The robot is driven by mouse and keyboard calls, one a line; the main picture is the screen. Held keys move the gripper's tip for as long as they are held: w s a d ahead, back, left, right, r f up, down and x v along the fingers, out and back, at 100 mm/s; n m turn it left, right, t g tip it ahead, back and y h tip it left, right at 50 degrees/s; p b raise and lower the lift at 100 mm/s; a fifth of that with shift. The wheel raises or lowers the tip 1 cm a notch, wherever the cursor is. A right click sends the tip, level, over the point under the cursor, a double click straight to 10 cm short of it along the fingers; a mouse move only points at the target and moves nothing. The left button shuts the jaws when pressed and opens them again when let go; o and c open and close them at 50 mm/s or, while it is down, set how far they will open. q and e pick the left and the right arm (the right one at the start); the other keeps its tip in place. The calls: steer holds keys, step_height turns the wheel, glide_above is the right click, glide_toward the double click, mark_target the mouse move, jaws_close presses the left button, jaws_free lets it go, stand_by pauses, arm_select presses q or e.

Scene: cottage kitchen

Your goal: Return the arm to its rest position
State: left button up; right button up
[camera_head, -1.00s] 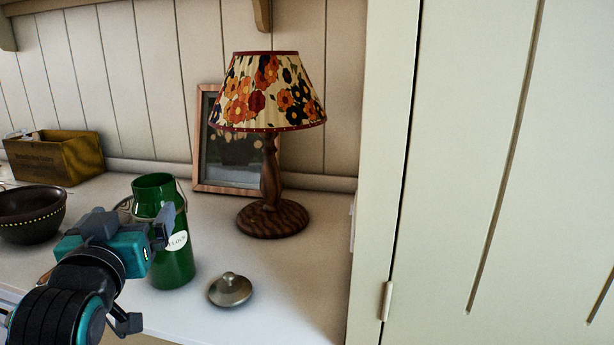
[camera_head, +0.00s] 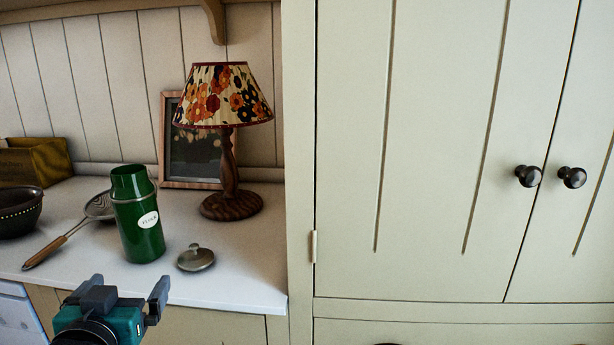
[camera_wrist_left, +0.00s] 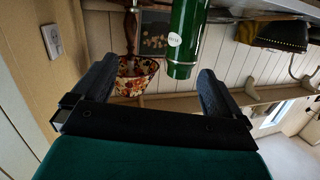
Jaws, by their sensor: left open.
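My left gripper (camera_head: 128,296) is open and empty in the head view, low at the front edge of the counter. My right gripper is in neither view.
A floral-shaded lamp (camera_head: 228,170) and a picture frame (camera_head: 167,150) stand behind the canister. A strainer (camera_head: 58,246), a dark bowl (camera_head: 18,218) and a wooden box (camera_head: 45,160) are at left. A tall cream cupboard (camera_head: 430,150) fills the right.

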arm_select(q)
steer(key=s+d+f+m+g+h, duration=0.1)
steer(key=s+d+f, duration=0.2)
steer(key=f, duration=0.6)
steer(key=s+d+f+m+g+h, duration=0.1)
steer(key=s+d+f+g+h, duration=0.1)
steer(key=s+f, duration=0.5)
steer(key=s+d+f+m+g+h, duration=0.1)
steer(key=s+d+f, duration=0.4)
steer(key=f, duration=0.7)
steer(key=shift+s+f+m+g+h+p, duration=0.3)
steer(key=shift+f+g+h+p, duration=0.1)
steer(key=shift+g, duration=0.2)
steer(key=shift+r, duration=0.1)
